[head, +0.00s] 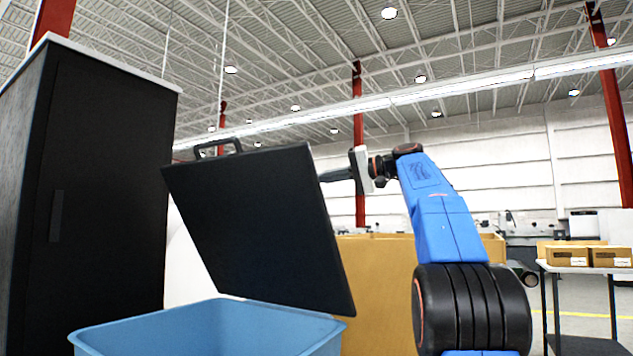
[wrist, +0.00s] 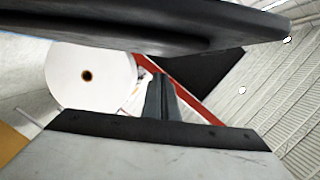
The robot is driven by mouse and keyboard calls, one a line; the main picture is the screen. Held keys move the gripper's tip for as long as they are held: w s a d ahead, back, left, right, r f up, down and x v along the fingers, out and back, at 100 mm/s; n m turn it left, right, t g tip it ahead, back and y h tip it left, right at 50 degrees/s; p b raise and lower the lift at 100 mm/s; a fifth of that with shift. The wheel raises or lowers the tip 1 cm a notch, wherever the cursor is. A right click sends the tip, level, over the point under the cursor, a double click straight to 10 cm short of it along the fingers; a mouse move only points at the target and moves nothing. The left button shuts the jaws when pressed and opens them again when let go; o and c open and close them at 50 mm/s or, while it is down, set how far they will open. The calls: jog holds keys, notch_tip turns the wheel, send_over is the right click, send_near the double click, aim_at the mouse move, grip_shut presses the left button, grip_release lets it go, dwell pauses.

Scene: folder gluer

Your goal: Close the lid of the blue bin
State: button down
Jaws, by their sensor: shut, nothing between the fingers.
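The blue bin (head: 215,335) stands at the bottom of the head view, its front cut off by the frame. Its dark lid (head: 262,230) is open and raised steeply, leaning back to the left, with a handle (head: 218,148) on its top edge. My gripper (head: 335,174) is at the lid's upper right edge, and its tips are partly hidden behind the lid. In the wrist view my gripper's fingers (wrist: 161,90) are shut and empty. A dark slab, apparently the lid (wrist: 140,32), crosses the top of that view close to the fingers. I cannot tell whether they touch.
A tall black cabinet (head: 95,180) stands left of the bin. A large brown box (head: 380,290) is behind and to the right. A table (head: 590,268) with small cartons is at the far right. A large white roll (wrist: 70,75) shows in the wrist view.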

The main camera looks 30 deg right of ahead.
aim_at(290, 188)
jog(key=x, duration=0.5)
jog(key=s+a+f+x, duration=0.1)
jog(key=x, duration=0.2)
jog(key=shift+s, duration=0.15)
jog(key=shift+s+a+f, duration=0.4)
jog(key=shift+a+f, duration=0.2)
jog(key=shift+a, duration=0.2)
jog(key=shift+s+a, duration=0.1)
